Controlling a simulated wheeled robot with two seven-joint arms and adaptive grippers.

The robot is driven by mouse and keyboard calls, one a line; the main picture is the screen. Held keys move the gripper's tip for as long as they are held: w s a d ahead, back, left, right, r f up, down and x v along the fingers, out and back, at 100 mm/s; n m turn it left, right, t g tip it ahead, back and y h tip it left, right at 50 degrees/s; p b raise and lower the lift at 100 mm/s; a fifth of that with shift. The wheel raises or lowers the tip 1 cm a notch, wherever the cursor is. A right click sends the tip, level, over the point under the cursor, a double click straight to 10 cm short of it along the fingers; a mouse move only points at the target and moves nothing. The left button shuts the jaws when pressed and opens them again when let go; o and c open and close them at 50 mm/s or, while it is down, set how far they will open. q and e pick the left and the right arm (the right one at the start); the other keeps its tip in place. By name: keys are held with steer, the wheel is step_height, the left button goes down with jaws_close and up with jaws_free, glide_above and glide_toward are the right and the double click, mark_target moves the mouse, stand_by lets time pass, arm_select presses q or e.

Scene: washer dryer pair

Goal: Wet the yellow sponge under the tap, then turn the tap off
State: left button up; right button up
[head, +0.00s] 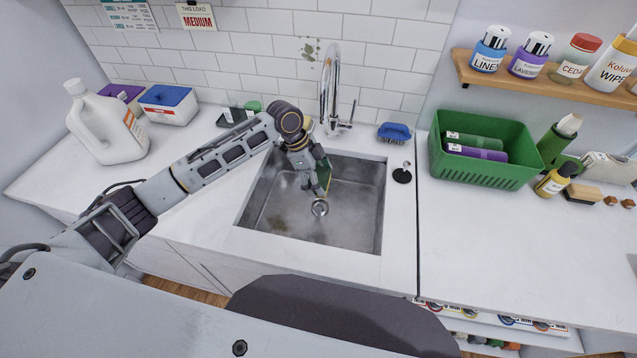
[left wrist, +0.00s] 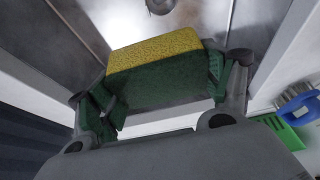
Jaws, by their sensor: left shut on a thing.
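My left gripper (head: 320,186) reaches into the sink (head: 362,225) and is shut on the yellow sponge. In the left wrist view the sponge (left wrist: 155,52) has a yellow side and a green scouring side, and the fingers grip it at both ends. In the head view only a narrow strip of the sponge (head: 325,175) shows beside the fingers. The chrome tap (head: 330,85) stands behind the sink, its spout above the back of the basin. Its side lever (head: 346,122) sticks out to the right. I cannot make out a water stream. My right gripper is not in view.
A green basket (head: 485,170) with rolled items stands right of the sink. A blue brush (head: 394,132) and a dark round stopper (head: 402,175) lie by the sink's right edge. A white jug (head: 105,130) stands at the left. The drain (head: 320,208) is below my gripper.

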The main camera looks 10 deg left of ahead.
arm_select(q)
steer(key=shift+w+a+f, duration=0.1)
steer(key=shift+w+f, duration=0.05)
steer(key=shift+w, duration=0.5)
steer(key=shift+w+a+f, duration=0.1)
steer(key=shift+w, duration=0.55)
